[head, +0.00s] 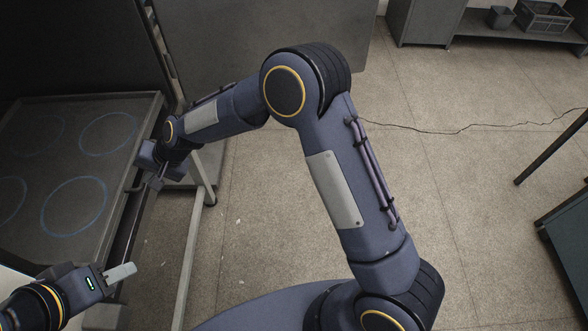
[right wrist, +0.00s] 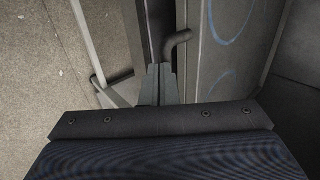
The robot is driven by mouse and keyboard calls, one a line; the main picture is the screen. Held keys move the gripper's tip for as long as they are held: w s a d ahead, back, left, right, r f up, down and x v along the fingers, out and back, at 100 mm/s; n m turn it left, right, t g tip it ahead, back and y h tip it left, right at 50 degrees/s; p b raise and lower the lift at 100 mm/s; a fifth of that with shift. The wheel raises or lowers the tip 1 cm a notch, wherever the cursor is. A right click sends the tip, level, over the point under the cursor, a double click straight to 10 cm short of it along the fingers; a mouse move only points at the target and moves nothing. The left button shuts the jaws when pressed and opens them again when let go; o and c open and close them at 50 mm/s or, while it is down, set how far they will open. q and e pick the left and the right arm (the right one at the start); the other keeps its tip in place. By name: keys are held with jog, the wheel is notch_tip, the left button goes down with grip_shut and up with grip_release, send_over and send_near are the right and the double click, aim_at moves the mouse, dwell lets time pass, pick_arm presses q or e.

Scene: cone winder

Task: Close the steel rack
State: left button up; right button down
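The steel rack (head: 100,157) is a dark flat tray marked with blue rings, standing out from the machine at the left of the head view. Its front side (right wrist: 215,65) shows in the right wrist view, with a curved dark handle (right wrist: 178,42). My right gripper (head: 157,181) is at the rack's front edge. In the right wrist view its fingers (right wrist: 159,72) are close together on the handle, whose bar passes between the tips and is mostly hidden there. My left gripper (head: 122,272) is near the rack's near front corner, touching nothing visible; its fingers overlap side-on.
A pale metal frame leg (head: 194,225) stands on the floor just in front of the rack. A grey panel (head: 220,40) rises behind. A shelf with a crate (head: 543,17) and a bin (head: 501,17) is at the far right. The floor between is clear.

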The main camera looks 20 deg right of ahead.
aim_at(128, 179)
jog(key=a, duration=0.1)
jog(key=w+a, duration=0.1)
jog(key=a, duration=0.1)
jog(key=a+p, duration=0.1)
jog(key=shift+w+a, duration=0.3)
jog(key=shift+w, duration=0.1)
jog(key=shift+a, duration=0.2)
jog(key=shift+w, duration=0.1)
